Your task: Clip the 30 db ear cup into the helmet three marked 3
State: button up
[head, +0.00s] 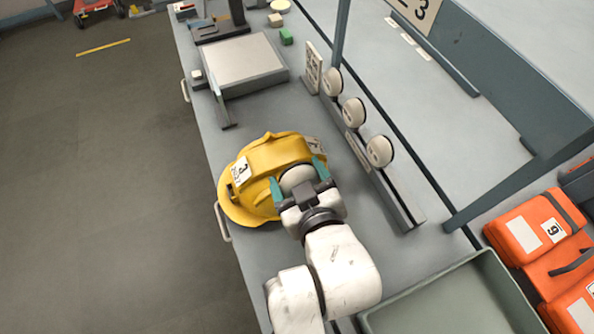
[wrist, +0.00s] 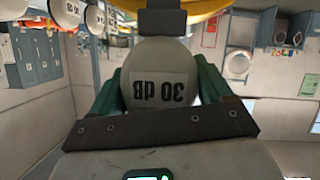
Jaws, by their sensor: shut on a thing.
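My gripper (head: 296,190) is shut on a pale grey ear cup (head: 297,177), held between its green fingers. In the wrist view the ear cup (wrist: 158,85) shows the label "30 dB" upside down. The yellow helmet (head: 275,155) lies on the bench and bears a white tag with a 3 (head: 241,170). The ear cup is right at the helmet's near right side. In the wrist view a dark block sits at the cup's top edge, below the yellow helmet (wrist: 205,5). I cannot tell whether the cup is clipped in.
Several pale ear cups (head: 379,151) stand on a rack along the bench to the right of the helmet. A grey tray (head: 470,300) lies at the lower right, beside orange cases (head: 538,232). A flat grey plate device (head: 243,60) stands farther back.

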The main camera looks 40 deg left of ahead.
jog(key=shift+d, duration=0.2)
jog(key=shift+s+f+b, duration=0.1)
jog(key=shift+f+b, duration=1.7)
jog(key=shift+f, duration=1.1)
jog(key=shift+f+b, duration=0.95)
jog(key=shift+f, duration=1.15)
jog(key=o, duration=1.1)
jog(key=b+v, duration=0.1)
jog(key=v, duration=0.9)
jog(key=shift+d, duration=0.35)
jog(key=shift+s+r, duration=0.1)
jog(key=shift+r, duration=0.05)
